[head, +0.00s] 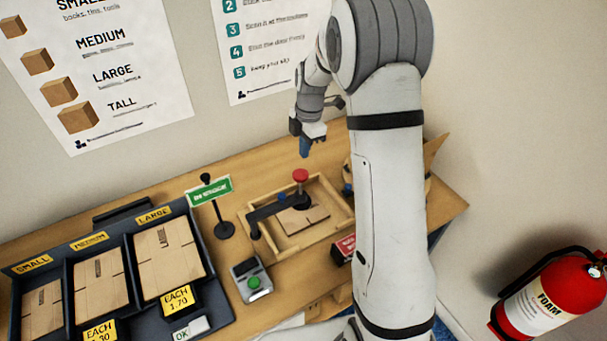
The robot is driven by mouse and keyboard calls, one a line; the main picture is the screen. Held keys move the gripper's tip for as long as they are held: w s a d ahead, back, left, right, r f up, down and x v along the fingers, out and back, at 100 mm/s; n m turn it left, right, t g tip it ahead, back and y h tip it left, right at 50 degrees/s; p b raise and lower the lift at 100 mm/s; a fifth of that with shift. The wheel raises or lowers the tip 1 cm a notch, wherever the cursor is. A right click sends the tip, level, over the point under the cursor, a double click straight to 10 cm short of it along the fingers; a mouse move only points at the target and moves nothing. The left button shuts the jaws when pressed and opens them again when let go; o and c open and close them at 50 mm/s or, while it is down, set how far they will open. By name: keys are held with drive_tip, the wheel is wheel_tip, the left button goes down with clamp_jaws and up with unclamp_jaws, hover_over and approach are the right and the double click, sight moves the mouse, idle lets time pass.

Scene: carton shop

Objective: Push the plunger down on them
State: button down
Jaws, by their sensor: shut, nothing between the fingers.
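The plunger has a red knob (300,176) on top of a dark arm (272,208) that reaches across a wooden tray (282,247). Flat brown cardboard (308,217) lies in the tray under and beside the plunger. I cannot tell how many pieces there are or whether the plunger touches them. My gripper (305,153) points down with its blue fingertips together and holds nothing. In the picture it is just above the red knob, with a small gap between them.
A green sign (209,190) on a stand and a grey box with a green button (253,282) stand left of the tray. A dark rack (118,246) of flat cartons is at far left. A fire extinguisher (556,301) is at right.

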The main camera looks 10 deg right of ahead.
sight(301, 172)
drive_tip(key=shift+s+a+f+b, duration=0.15)
drive_tip(key=shift+f+b, duration=0.55)
drive_tip(key=shift+f, duration=0.9)
drive_tip(key=shift+a+f+b, duration=0.15)
drive_tip(key=shift+f+b, duration=0.5)
drive_tip(key=shift+f, duration=0.9)
